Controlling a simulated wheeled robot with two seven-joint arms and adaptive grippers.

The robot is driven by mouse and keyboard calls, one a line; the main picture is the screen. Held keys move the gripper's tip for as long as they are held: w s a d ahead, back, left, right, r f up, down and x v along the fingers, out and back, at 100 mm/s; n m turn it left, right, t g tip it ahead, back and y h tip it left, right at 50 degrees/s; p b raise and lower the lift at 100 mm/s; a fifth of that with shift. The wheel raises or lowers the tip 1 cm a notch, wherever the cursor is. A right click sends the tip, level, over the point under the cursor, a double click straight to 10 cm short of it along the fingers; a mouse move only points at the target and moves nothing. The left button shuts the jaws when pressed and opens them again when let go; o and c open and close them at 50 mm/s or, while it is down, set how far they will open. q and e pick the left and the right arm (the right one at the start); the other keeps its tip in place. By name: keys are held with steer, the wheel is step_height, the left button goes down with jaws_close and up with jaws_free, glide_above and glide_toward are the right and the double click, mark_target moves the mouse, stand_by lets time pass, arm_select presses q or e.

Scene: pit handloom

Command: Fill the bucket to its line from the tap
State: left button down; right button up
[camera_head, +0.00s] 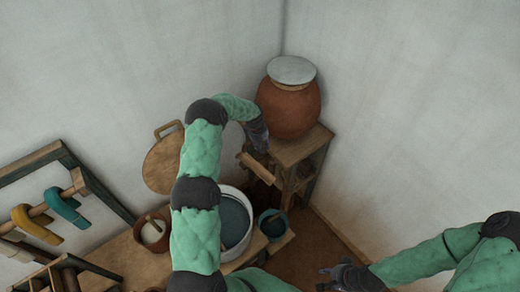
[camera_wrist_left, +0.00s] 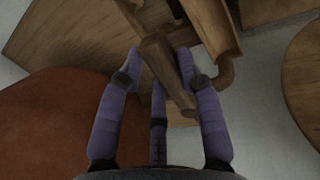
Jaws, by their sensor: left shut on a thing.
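My left gripper (camera_head: 257,136) is beside the lidded clay jar (camera_head: 290,107), near a wooden spout-like piece (camera_head: 257,169). In the left wrist view its fingers (camera_wrist_left: 160,72) are shut around a wooden bar (camera_wrist_left: 168,76), which looks like the tap's handle. Below and left of the spout is a large white-rimmed vessel (camera_head: 247,240) with blue-grey contents. A small teal bucket (camera_head: 263,227) stands to its right, below the spout; its line and water level cannot be made out. No stream of water is visible. My right gripper (camera_head: 322,279) is empty, fingers spread, at lower right.
The jar stands on a wooden stand (camera_head: 313,143) in the corner. A round wooden board (camera_head: 162,165) leans on the wall. A brown bowl (camera_head: 153,238) sits on the low bench (camera_head: 122,262). Yellow and teal hooked pieces (camera_head: 65,205) hang at left. The floor at right is clear.

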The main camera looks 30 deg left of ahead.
arm_select(q)
steer(key=shift+w, duration=0.1)
steer(key=shift+n, duration=0.3)
steer(key=c, duration=0.8)
jaws_free()
steer(key=r, duration=0.4)
steer(key=s+r, duration=0.1)
steer(key=r, duration=0.3)
steer(key=s+r, duration=0.1)
steer(key=r, duration=0.2)
steer(key=shift+a+r, duration=0.4)
